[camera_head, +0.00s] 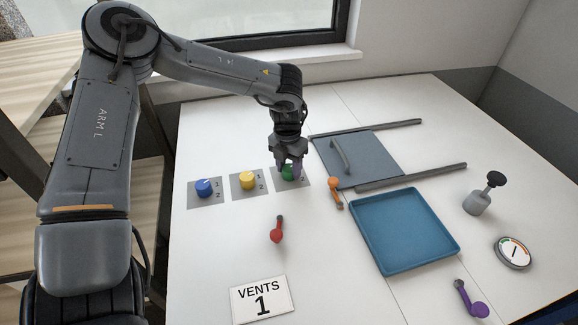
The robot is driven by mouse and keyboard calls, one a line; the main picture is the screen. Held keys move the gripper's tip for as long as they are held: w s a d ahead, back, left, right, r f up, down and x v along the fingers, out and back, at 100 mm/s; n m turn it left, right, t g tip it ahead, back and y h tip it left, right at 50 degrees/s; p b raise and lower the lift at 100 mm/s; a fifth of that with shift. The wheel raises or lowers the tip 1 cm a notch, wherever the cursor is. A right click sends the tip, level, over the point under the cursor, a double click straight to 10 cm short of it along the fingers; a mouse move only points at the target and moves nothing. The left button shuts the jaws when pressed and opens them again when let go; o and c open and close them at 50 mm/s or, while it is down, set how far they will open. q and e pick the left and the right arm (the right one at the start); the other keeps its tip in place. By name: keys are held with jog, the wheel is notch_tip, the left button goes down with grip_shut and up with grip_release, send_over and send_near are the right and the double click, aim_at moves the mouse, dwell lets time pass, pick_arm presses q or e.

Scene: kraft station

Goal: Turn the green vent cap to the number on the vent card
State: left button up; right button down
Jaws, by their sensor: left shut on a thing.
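The green vent cap (288,176) sits on a grey plate at the right end of a row of three caps. My left gripper (289,168) points down over it and is shut on it. The fingers hide much of the cap and its pointer, so I cannot tell which number it faces. A "2" shows at the right of its plate. The vent card (262,301) lies at the front of the table and reads "VENTS 1". My right gripper is not in view.
A blue cap (204,187) and a yellow cap (248,181) stand left of the green one. A red-handled piece (276,231), an orange one (335,194) and a purple one (471,300) lie about. A blue tray (443,258), sliding panel (368,158), pump (478,202) and gauge (513,252) are right.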

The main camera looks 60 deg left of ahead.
aim_at(288, 167)
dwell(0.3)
pick_arm(q)
jog(key=o, duration=1.1)
jog(key=shift+c, duration=0.2)
notch_tip(288, 167, up, 11)
jog(key=shift+a+p, duration=0.2)
jog(key=shift+p, duration=0.25)
jog(key=shift+s, duration=0.1)
